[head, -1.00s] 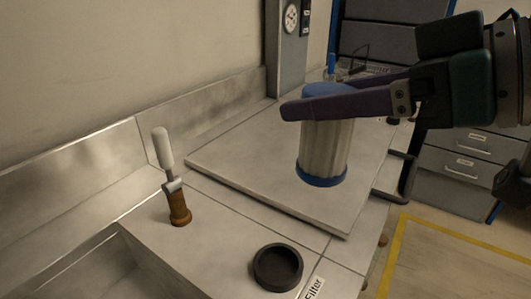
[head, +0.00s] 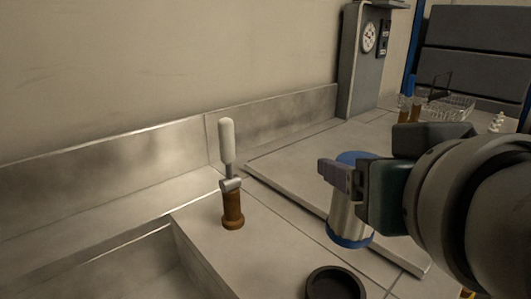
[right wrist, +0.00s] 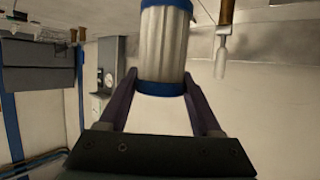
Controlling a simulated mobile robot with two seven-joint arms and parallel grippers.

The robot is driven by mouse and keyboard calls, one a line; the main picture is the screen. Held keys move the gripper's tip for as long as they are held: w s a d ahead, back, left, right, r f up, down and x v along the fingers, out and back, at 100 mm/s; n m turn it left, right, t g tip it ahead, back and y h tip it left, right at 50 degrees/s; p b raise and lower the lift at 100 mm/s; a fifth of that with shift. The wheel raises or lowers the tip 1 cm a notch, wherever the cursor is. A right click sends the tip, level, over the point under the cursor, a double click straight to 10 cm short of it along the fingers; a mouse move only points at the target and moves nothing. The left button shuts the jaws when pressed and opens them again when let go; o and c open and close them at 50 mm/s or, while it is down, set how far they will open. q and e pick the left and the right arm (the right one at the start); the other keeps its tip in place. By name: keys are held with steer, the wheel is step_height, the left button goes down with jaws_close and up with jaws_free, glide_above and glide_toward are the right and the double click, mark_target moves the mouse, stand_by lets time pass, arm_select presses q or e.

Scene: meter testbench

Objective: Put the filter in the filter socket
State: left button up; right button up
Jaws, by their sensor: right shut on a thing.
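The filter (head: 347,222) is a pale pleated cylinder with blue end caps. My right gripper (head: 345,178) is shut on it near its top cap and holds it upright, above the bench. In the right wrist view the filter (right wrist: 164,45) sits between the two dark fingers (right wrist: 160,88). The filter socket (head: 335,284) is a round black ring on the bench, cut off by the bottom edge of the head view. The filter is up and slightly right of it in the picture. My left gripper is not in view.
A white-handled valve on a brown fitting (head: 232,207) stands left of the socket. A raised slab (head: 290,165) lies behind. A grey post with a gauge (head: 368,40) and a wire basket (head: 448,106) stand at the back right. A sunken basin (head: 120,270) is at lower left.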

mark_target(349, 231)
step_height(349, 231, down, 8)
steer(key=shift+f+b, duration=0.15)
steer(key=shift+b, duration=0.85)
step_height(349, 231, down, 4)
steer(key=shift+f+b, duration=0.1)
steer(key=shift+b, duration=0.65)
steer(key=o, duration=1.5)
